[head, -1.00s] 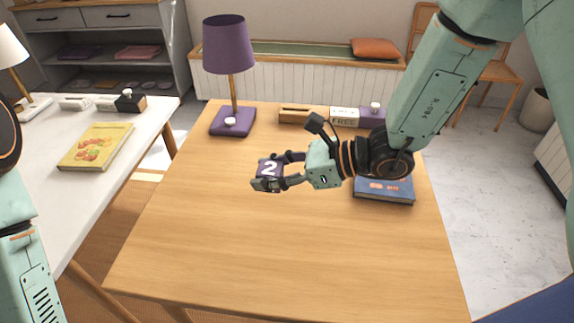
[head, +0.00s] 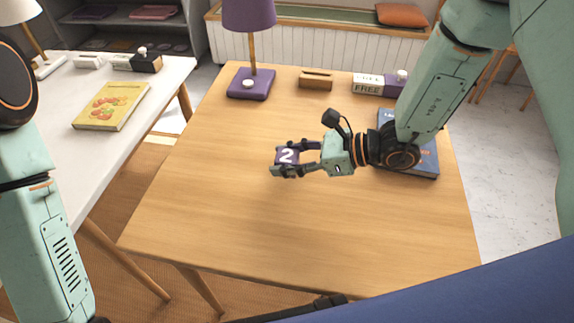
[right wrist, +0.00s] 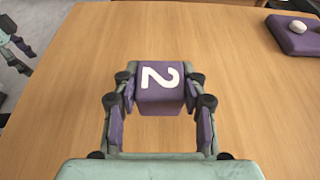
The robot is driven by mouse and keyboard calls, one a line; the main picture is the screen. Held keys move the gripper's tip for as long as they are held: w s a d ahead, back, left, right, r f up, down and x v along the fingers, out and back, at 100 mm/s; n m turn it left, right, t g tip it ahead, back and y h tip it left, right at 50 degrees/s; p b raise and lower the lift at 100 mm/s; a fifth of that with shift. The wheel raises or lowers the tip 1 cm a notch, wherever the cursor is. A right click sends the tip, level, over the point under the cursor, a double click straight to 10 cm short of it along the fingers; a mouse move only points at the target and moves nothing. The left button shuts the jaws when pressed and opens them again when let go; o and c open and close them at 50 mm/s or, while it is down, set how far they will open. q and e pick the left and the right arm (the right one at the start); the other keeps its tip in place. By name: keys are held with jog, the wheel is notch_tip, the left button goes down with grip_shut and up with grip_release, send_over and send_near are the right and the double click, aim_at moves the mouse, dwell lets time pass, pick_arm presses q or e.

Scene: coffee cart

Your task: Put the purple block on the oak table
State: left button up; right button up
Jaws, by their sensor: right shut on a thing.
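The purple block (head: 286,156) has a white 2 on its face. My right gripper (head: 288,159) is shut on it, over the middle of the oak table (head: 220,200). In the right wrist view the block (right wrist: 160,98) sits between the two fingers (right wrist: 160,92), with table top behind it. I cannot tell whether the block touches the wood. My left arm stands at the left of the head view with its gripper out of that picture. A mint and black part, seemingly my left gripper (right wrist: 15,45), shows at the upper left of the right wrist view, its jaws unclear.
On the oak table are a purple lamp (head: 250,84), a wooden holder (head: 316,80), a white FREE block (head: 367,84) and a blue book (head: 425,160) partly behind my right arm. A white table (head: 60,145) with a yellow book (head: 111,106) stands left. The oak table's front is clear.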

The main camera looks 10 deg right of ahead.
notch_tip(320, 180, down, 3)
jog(key=shift+w+d+r+b, duration=0.1)
jog(key=shift+d+b, duration=0.05)
jog(key=shift+b, duration=0.15)
jog(key=shift+w, duration=0.25)
jog(key=shift+s, duration=0.1)
jog(key=shift+s+f, duration=0.15)
jog(key=shift+f, duration=0.05)
jog(key=o, duration=1.1)
jog(key=shift+f, duration=0.1)
jog(key=shift+o, duration=0.2)
jog(key=shift+r, duration=0.2)
